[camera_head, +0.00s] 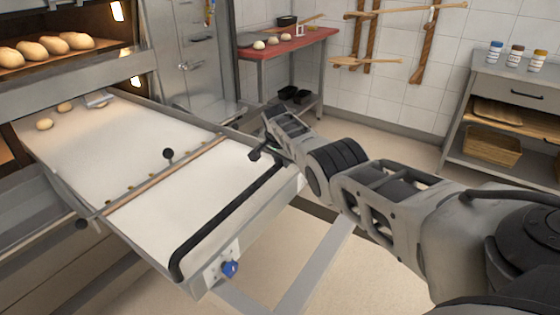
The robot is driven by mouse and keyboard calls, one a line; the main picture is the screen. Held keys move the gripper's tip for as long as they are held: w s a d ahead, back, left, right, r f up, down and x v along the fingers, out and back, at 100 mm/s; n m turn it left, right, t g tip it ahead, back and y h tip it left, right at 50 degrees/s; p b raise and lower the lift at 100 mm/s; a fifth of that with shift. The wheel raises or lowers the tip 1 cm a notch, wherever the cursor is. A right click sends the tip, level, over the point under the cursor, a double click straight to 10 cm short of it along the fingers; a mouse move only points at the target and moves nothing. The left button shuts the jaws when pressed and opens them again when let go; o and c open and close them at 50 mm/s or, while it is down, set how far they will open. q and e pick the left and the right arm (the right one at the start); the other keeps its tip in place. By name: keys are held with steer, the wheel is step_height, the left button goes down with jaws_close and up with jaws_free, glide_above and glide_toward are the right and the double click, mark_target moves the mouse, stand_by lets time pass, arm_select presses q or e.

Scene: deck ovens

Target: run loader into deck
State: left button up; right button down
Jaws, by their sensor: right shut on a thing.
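The loader (200,195) is a long, flat frame with a pale belt. It slopes from the front right up to the open deck (15,150) at the left, and its far end lies inside the deck mouth. A few pale dough pieces (45,123) sit near that far end. A wooden bar (165,177) crosses the belt. A black handle bar (225,222) runs along the near end. My right gripper (262,152) is shut on the far end of this handle; the arm partly hides the grip. My left gripper is out of view.
An upper deck holds browned loaves (55,45). A blue knob (229,268) is on the loader's near end. A red-topped table (290,43) stands behind, and a steel shelf unit (510,90) with jars stands at the right. Open floor lies between.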

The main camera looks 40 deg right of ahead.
steer(key=shift+w+a+r, duration=0.15)
steer(key=shift+w+r, duration=0.05)
steer(key=shift+w, duration=0.05)
steer(key=c, duration=1.5)
jaws_free()
steer(key=shift+c, duration=0.2)
steer(key=shift+o, duration=1.4)
steer(key=shift+w+f, duration=0.1)
steer(key=shift+f, duration=0.05)
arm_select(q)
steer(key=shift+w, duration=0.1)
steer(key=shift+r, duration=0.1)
arm_select(e)
steer(key=shift+r, duration=0.2)
steer(key=p+v, duration=0.3)
steer(key=p, duration=0.1)
steer(key=shift+r, duration=0.2)
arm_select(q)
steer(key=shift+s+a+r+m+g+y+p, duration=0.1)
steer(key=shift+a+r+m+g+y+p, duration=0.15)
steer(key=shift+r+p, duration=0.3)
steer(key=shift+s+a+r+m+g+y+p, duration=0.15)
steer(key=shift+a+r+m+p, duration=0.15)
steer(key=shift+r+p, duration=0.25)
arm_select(e)
steer(key=v, duration=1.2)
steer(key=shift+s, duration=0.25)
